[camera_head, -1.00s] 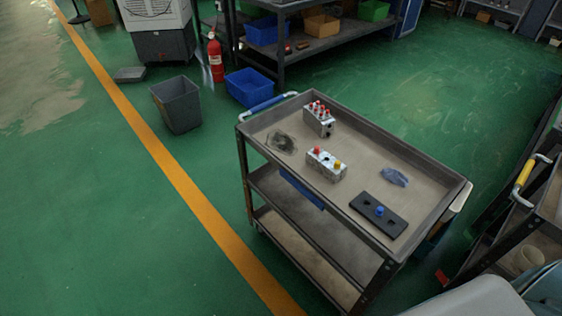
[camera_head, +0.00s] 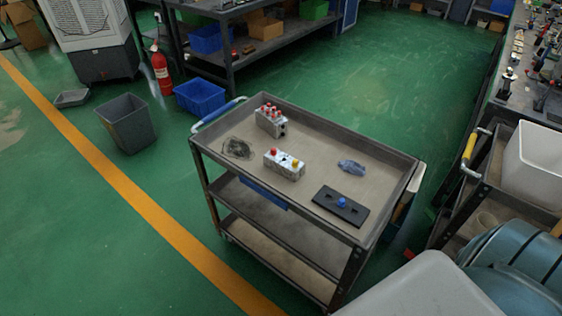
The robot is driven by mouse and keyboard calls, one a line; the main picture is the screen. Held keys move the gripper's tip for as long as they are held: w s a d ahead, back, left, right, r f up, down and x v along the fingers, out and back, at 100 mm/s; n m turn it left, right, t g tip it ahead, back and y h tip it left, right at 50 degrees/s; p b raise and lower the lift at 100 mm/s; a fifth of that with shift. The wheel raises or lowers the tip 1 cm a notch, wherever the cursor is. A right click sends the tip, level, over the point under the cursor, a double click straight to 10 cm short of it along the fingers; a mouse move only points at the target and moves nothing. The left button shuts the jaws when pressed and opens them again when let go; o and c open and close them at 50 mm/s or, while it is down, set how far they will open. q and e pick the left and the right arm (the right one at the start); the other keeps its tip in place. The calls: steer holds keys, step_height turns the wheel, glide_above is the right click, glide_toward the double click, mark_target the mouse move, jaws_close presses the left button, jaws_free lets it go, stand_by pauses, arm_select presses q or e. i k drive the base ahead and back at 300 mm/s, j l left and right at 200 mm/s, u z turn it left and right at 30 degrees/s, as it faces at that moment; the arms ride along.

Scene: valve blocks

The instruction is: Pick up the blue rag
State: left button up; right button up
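The blue rag (camera_head: 352,167) lies crumpled on the right part of the top tray of a grey cart (camera_head: 318,138). Nothing covers it. Neither of my grippers is in view.
A grey bin (camera_head: 127,123), a blue crate (camera_head: 200,97) and a red fire extinguisher (camera_head: 161,70) stand on the floor behind the cart. Another cart with a yellow handle (camera_head: 469,151) is at the right. Green floor is clear left of the cart.

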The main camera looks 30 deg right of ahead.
mark_target(350, 166)
steer(key=z, duration=1.55)
